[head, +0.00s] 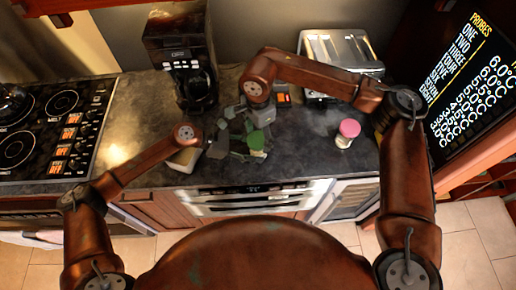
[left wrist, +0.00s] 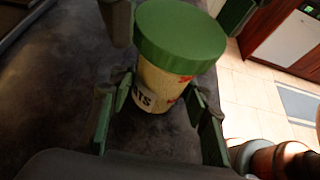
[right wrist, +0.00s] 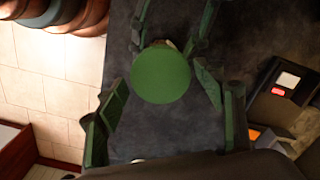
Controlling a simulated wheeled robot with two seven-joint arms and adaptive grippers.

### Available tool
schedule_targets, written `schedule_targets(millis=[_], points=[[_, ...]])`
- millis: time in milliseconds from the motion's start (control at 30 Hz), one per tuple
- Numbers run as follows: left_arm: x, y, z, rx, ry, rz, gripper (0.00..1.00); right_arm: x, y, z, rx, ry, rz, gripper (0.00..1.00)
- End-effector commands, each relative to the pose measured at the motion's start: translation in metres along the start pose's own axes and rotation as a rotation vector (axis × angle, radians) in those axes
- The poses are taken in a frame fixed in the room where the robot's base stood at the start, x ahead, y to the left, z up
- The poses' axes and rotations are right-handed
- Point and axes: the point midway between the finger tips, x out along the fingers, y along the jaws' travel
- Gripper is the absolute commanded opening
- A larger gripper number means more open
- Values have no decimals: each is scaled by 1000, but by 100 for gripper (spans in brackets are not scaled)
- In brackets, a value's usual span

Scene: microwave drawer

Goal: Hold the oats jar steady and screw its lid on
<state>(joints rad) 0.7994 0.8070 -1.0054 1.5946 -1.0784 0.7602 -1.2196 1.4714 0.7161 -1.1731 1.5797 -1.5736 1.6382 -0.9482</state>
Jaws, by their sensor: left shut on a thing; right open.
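The oats jar (left wrist: 155,88) stands on the dark counter, its label partly readable in the left wrist view. Its round green lid (left wrist: 180,38) sits on top; it also shows in the head view (head: 256,139) and from above in the right wrist view (right wrist: 160,75). I cannot tell how far the lid is threaded. My left gripper (left wrist: 155,115) is shut on the jar body, a finger on each side. My right gripper (right wrist: 160,92) is open above the jar, with its fingers spread on both sides of the lid and apart from it.
A pink-lidded jar (head: 347,133) stands to the right on the counter. A coffee maker (head: 190,70) and a toaster (head: 340,62) stand at the back. The cooktop (head: 45,125) is at the left. The counter between the grippers and the pink-lidded jar is clear.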

Motion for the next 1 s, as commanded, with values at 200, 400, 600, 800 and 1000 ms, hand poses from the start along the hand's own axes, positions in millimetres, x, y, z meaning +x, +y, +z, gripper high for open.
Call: schedule_targets(millis=[200, 400, 600, 800, 1000], points=[[0, 0, 0, 0, 1, 0, 0, 0, 0, 0, -140, 0, 0, 63], [0, 0, 0, 0, 1, 0, 0, 0, 0, 0, -362, 0, 0, 63], [0, 0, 0, 0, 1, 0, 0, 0, 0, 0, -519, 0, 0, 63], [0, 0, 0, 0, 0, 0, 0, 0, 0, 0, -697, 0, 0, 63], [0, 0, 0, 0, 0, -1, 0, 0, 0, 0, -899, 0, 0, 63]])
